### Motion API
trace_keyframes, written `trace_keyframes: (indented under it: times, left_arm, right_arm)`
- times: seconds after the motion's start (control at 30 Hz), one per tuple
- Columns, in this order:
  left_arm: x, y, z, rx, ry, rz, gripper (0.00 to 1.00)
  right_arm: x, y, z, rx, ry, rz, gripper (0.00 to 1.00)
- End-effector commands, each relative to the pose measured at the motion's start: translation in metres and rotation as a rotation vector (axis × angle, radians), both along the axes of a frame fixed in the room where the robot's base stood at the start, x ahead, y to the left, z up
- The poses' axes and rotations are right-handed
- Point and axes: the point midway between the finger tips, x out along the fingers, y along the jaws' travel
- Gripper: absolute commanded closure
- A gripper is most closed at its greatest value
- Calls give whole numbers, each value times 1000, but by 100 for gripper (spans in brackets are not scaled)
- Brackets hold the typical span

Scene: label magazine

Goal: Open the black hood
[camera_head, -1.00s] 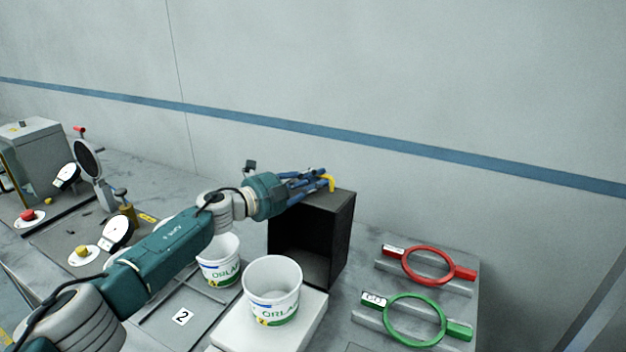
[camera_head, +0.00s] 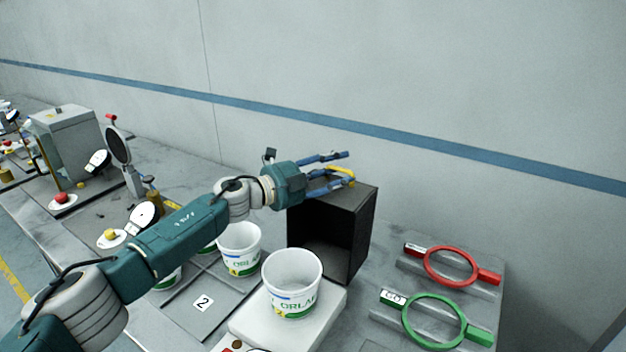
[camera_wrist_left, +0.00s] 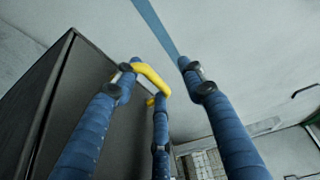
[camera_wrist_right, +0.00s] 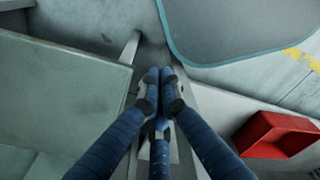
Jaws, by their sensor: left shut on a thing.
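The black hood (camera_head: 358,232) is a dark box on the bench, close to the wall. The side facing the camera is open onto a dark inside. A yellow handle (camera_head: 341,171) is on its top. My left gripper (camera_head: 335,170) is over the hood's top, with its blue fingers at the handle. In the left wrist view the yellow handle (camera_wrist_left: 152,78) lies between the left finger and the middle one. The right finger stands apart, not touching it. My right gripper (camera_wrist_right: 160,77) is outside the head view; its fingertips are together, with nothing seen between them.
A white bucket (camera_head: 292,276) stands on a white block in front of the hood, and another (camera_head: 240,243) is at its left. A red ring (camera_head: 451,266) and a green ring (camera_head: 434,321) lie on holders at the right. The wall is close behind.

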Motion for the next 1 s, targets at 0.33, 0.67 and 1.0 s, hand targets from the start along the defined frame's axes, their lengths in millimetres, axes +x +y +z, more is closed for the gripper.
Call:
trace_keyframes:
  times: [0.33, 0.67, 1.0]
  left_arm:
    - [-32, 64, 0, 4, 6, 9, 65]
    - [-45, 81, -3, 7, 11, 3, 65]
    - [-45, 81, -4, 8, 13, 3, 65]
  right_arm:
    - [1, 1, 0, 1, -1, 0, 100]
    - [1, 1, 0, 1, -1, 0, 100]
    - [1, 1, 0, 1, -1, 0, 100]
